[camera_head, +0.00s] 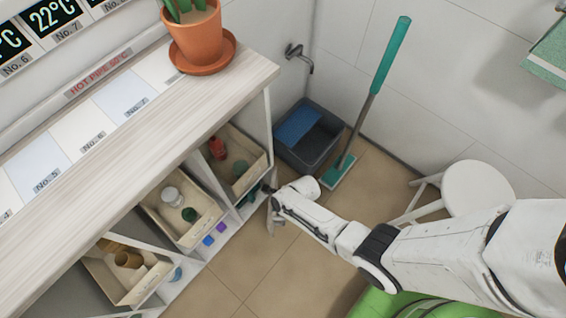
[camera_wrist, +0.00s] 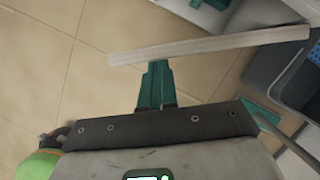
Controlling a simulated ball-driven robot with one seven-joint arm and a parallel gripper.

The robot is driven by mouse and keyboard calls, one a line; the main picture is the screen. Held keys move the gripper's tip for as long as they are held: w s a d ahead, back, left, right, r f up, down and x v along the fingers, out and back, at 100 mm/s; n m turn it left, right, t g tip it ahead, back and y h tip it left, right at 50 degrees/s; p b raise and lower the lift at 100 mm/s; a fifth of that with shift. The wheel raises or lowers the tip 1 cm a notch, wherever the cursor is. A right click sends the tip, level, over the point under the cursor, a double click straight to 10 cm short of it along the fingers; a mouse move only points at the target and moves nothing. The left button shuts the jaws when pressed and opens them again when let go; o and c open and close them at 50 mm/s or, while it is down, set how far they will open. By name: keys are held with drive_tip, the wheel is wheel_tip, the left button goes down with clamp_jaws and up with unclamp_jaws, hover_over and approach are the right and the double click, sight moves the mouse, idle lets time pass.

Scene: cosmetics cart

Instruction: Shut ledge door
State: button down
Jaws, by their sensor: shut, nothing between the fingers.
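The ledge door appears to be the pale panel (camera_wrist: 215,44) seen edge-on across the upper wrist view. It stands out from the unit, so it looks open. In the head view a narrow pale strip of it (camera_head: 271,216) shows beside my gripper (camera_head: 267,189), low at the right end of the ledge. My gripper's teal fingers (camera_wrist: 155,68) are shut with nothing between them. Their tips are right by the panel's edge near its left end; I cannot tell whether they touch it. The hinge is not clear.
The wooden-topped ledge (camera_head: 150,125) holds a potted cactus (camera_head: 197,40). Open bins stand below, the nearest one (camera_head: 240,185) with small bottles. A dark tub (camera_head: 308,140), a teal mop (camera_head: 375,90) and a white stool (camera_head: 478,190) stand behind. Tiled floor (camera_head: 235,275) in front is clear.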

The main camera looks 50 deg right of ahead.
drive_tip(key=w+a+b, duration=0.1)
drive_tip(key=w+a, duration=0.3)
drive_tip(key=w, duration=0.2)
drive_tip(key=shift+w+a, duration=0.2)
drive_tip(key=shift+w, duration=0.2)
idle(0.4)
